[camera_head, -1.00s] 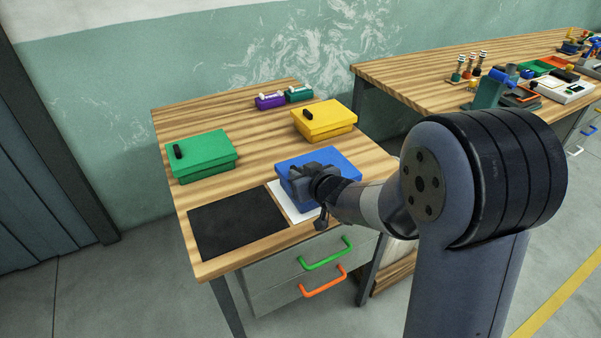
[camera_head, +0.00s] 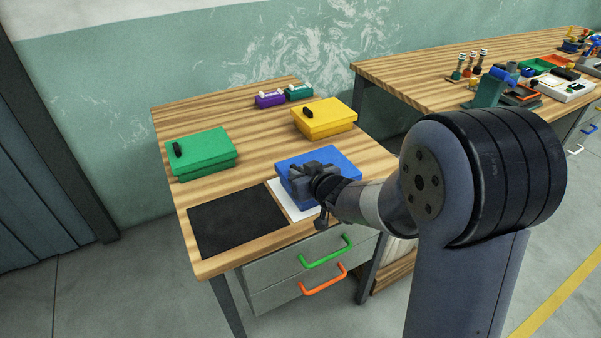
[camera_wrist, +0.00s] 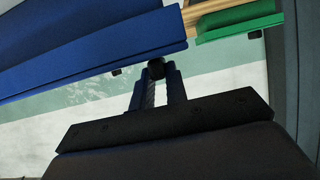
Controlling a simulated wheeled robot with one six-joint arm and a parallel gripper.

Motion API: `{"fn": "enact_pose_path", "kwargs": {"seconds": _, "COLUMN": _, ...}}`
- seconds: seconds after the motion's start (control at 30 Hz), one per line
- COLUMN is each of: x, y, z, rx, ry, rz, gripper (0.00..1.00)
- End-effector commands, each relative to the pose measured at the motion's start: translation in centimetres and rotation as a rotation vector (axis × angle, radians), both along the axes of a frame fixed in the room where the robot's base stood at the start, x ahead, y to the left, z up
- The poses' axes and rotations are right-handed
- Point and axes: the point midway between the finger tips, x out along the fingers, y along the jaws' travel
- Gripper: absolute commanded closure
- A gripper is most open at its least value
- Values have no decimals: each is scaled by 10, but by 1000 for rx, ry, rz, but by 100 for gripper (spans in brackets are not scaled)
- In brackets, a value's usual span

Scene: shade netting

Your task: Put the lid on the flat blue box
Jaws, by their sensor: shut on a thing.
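The flat blue box (camera_head: 290,192) stands on a white sheet at the front right of the near table. Its blue lid (camera_head: 338,160) lies over it, lined up with the box, partly hidden by my gripper. The wrist view is upside down and shows the lid's edge (camera_wrist: 110,68) against the box wall (camera_wrist: 75,28), with no clear gap. My gripper (camera_wrist: 156,74) is shut on the lid's small black handle (camera_wrist: 157,67). In the head view my gripper (camera_head: 298,183) is above the lid's front left part.
A closed green box (camera_head: 200,152) is at left, a closed yellow box (camera_head: 325,119) behind. Small purple (camera_head: 270,100) and teal (camera_head: 299,92) boxes stand at the back. A black mat (camera_head: 237,222) lies bare beside the white sheet (camera_head: 283,205). Drawer handles stick out below the front edge.

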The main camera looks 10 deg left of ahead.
Motion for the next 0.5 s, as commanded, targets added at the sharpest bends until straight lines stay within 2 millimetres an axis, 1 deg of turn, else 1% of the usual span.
{"fn": "enact_pose_path", "kwargs": {"seconds": 0.47, "x": 0, "y": 0, "z": -1, "rx": 0, "ry": 0, "rz": 0, "gripper": 100}}
{"fn": "enact_pose_path", "kwargs": {"seconds": 0.5, "x": 0, "y": 0, "z": -1, "rx": 0, "ry": 0, "rz": 0, "gripper": 84}}
